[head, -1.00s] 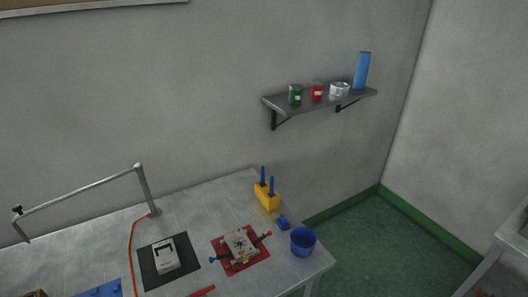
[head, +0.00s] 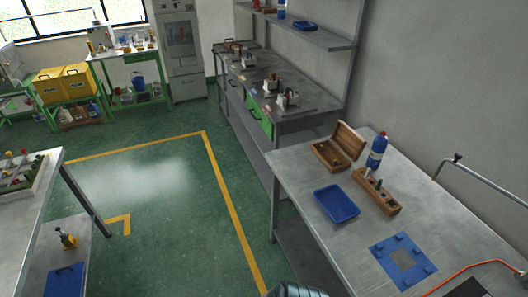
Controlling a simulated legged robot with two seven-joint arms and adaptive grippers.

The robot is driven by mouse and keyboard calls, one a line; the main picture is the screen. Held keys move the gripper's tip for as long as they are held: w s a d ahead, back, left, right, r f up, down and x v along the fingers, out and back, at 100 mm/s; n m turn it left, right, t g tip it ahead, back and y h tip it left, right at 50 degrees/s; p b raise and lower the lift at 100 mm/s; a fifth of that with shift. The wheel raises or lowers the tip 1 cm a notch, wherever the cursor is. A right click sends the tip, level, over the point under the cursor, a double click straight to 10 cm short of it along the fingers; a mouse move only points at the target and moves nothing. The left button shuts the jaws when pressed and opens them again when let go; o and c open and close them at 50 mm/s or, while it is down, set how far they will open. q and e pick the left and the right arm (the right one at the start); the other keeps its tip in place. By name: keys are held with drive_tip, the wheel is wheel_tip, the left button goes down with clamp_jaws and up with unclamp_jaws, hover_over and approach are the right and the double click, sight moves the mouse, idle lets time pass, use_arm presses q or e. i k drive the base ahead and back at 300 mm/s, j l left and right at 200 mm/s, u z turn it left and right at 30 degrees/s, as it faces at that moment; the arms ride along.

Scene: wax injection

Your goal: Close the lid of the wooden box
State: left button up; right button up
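The wooden box (head: 327,154) stands on the metal workbench (head: 300,178) near its far left corner in the head view. Its lid (head: 350,140) is open and tilted up on the right side of the box. The inside of the box shows dark, and its contents are too small to tell. A dark rounded part of my own body shows at the bottom edge. Neither gripper is in view.
A blue tray (head: 337,204) lies in front of the box. A blue bottle (head: 377,151) and a wooden tool block (head: 377,192) stand close to its right. A blue mat (head: 404,259) lies nearer. The green floor (head: 165,205) left of the bench is open.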

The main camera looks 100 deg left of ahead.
sight(351, 143)
drive_tip(key=j+u, duration=0.1)
drive_tip(key=u, duration=2.6)
